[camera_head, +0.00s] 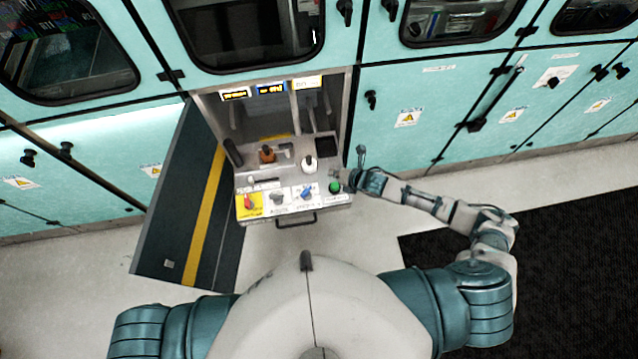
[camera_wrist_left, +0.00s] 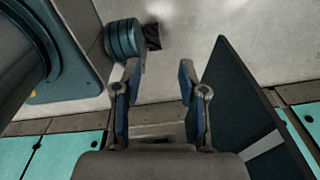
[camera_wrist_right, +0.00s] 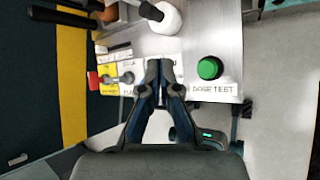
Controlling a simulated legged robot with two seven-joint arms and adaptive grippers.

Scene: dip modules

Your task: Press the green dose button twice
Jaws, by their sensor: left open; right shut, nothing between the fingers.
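The green dose button (camera_head: 335,187) sits at the right end of the control panel's front row. In the right wrist view the green button (camera_wrist_right: 209,68) is round, above a "DOSE TEST" label and right of my fingertips. My right gripper (camera_head: 346,178) is at the panel's right edge, close beside the button; the head view does not show whether they touch. In the right wrist view my right gripper (camera_wrist_right: 164,76) is shut and empty. My left gripper (camera_wrist_left: 157,82) is open and empty in the left wrist view; it is not visible in the head view.
The panel (camera_head: 270,183) also carries a red switch (camera_head: 248,202), a blue knob (camera_head: 307,192), a white-topped lever (camera_head: 309,163) and an orange-brown one (camera_head: 267,154). An open dark door (camera_head: 180,200) with a yellow stripe stands left. Teal cabinets (camera_head: 420,100) line the back.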

